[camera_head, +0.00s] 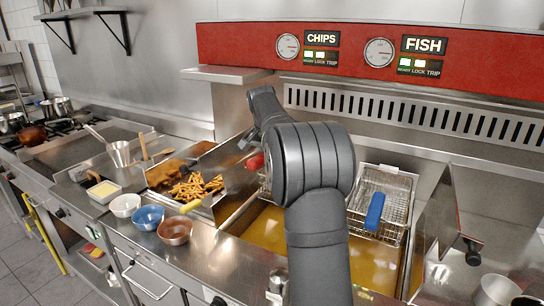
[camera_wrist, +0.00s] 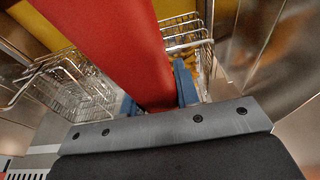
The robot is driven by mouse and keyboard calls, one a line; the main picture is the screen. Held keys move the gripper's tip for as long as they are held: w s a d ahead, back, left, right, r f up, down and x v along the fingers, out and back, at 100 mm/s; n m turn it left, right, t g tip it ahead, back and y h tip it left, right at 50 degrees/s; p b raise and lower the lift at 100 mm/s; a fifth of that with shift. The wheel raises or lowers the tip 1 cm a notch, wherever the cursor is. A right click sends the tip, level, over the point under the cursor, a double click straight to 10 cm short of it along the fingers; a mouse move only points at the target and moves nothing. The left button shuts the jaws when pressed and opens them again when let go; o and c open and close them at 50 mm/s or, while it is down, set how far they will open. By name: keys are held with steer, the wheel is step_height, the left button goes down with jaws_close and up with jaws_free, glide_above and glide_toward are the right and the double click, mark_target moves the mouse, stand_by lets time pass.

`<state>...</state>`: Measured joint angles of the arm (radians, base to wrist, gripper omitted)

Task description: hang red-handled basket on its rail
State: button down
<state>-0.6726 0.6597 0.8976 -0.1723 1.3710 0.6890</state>
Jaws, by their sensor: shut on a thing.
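The red handle of the basket shows behind my arm in the head view (camera_head: 255,160) and runs large across the wrist view (camera_wrist: 115,45). My gripper (camera_wrist: 157,96) is shut on this handle, with a blue finger pad on either side of it. In the head view my arm hides the gripper and most of the basket. Wire mesh shows at the left (camera_wrist: 75,90) and behind the handle (camera_wrist: 185,32) in the wrist view; I cannot tell which mesh belongs to the held basket. The rail for it cannot be made out.
A wire basket with a blue handle (camera_head: 375,210) sits at the right of the fryer, above yellow oil (camera_head: 262,229). A tray of chips (camera_head: 196,188) lies left. Bowls line the front counter. A steel panel (camera_head: 436,220) stands right. The red control panel (camera_head: 350,50) is behind.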

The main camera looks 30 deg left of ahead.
steer(key=shift+f, duration=0.1)
steer(key=c, duration=1)
jaws_free()
steer(key=v, duration=1.7)
steer(key=shift+r, duration=0.25)
steer(key=x, duration=1.7)
steer(key=shift+f, duration=0.2)
steer(key=shift+r, duration=0.25)
